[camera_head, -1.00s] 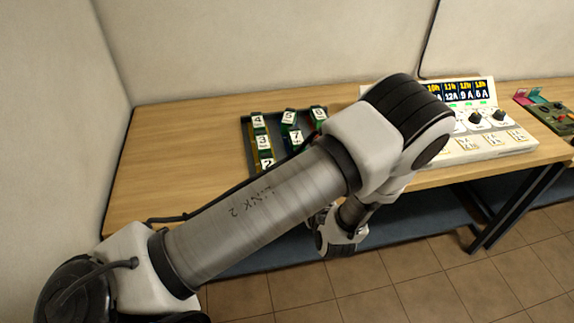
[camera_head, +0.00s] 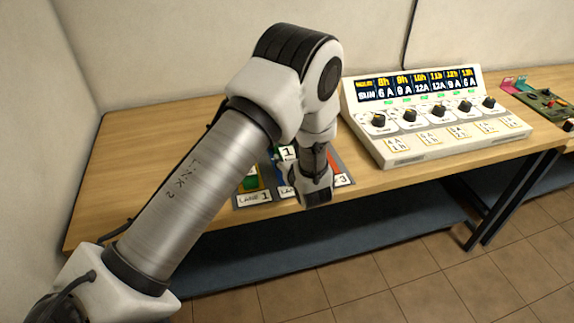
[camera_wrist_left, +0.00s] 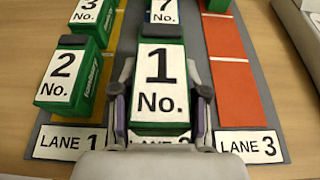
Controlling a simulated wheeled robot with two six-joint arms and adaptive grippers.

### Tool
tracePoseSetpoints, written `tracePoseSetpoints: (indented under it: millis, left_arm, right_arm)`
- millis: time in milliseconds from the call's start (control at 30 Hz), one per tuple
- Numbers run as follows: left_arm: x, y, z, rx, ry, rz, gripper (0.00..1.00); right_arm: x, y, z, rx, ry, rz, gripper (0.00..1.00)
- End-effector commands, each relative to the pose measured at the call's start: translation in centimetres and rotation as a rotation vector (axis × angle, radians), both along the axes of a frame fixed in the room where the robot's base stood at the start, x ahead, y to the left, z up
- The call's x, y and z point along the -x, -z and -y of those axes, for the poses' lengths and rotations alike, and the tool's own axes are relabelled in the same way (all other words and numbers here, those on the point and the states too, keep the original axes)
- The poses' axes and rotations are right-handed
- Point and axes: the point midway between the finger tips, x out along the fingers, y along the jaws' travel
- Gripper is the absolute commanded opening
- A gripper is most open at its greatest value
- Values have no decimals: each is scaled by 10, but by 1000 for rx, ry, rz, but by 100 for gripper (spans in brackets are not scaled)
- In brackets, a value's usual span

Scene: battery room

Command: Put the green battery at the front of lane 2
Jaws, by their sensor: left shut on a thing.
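My left gripper (camera_wrist_left: 160,103) is shut on a green battery with a white label, No. 1 (camera_wrist_left: 160,80). The wrist view shows its fingers on both sides of the battery, over the front end of lane 2. The "LANE 2" label (camera_wrist_left: 160,140) is mostly covered by the battery and gripper. I cannot tell whether the battery touches the lane. In the head view the battery's label (camera_head: 288,153) shows beside my left gripper (camera_head: 300,178), partly hidden by the wrist. My right gripper is out of view.
Batteries No. 2 (camera_wrist_left: 68,78) and No. 3 (camera_wrist_left: 92,18) stand in lane 1, close on the left. Lane 3 (camera_wrist_left: 232,85) is bare orange in front, with a green battery (camera_wrist_left: 218,5) at its back. A charger panel (camera_head: 440,115) stands to the right.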

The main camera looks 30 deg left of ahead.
Motion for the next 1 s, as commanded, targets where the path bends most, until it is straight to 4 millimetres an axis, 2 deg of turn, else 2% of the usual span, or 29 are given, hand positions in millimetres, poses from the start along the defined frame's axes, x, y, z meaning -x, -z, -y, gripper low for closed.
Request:
tracePoseSetpoints:
  millis: [100, 167, 400, 767, 800, 833, 867, 1000]
  left_arm:
    - [-18, 1, -14, 1, -2, 3, 0]
    - [-22, 3, -17, -1, -1, 2, 0]
    - [-22, 38, -18, -1, 0, -1, 0]
    - [-22, 41, -17, -1, 0, 1, 0]
    - [-22, 41, -17, 0, 0, -1, 55]
    - [-22, 41, -17, 0, 0, -1, 65]
    - [-22, 41, -17, 0, 0, -1, 69]
    - [-22, 41, -17, 0, 0, -1, 69]
  right_arm:
    - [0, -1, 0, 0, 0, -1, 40]
    - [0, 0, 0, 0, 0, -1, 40]
    - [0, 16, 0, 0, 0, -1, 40]
    - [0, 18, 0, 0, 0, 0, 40]
    - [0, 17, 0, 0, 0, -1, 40]
    - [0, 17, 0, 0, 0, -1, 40]
    - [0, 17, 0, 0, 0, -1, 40]
    - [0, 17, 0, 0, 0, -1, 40]
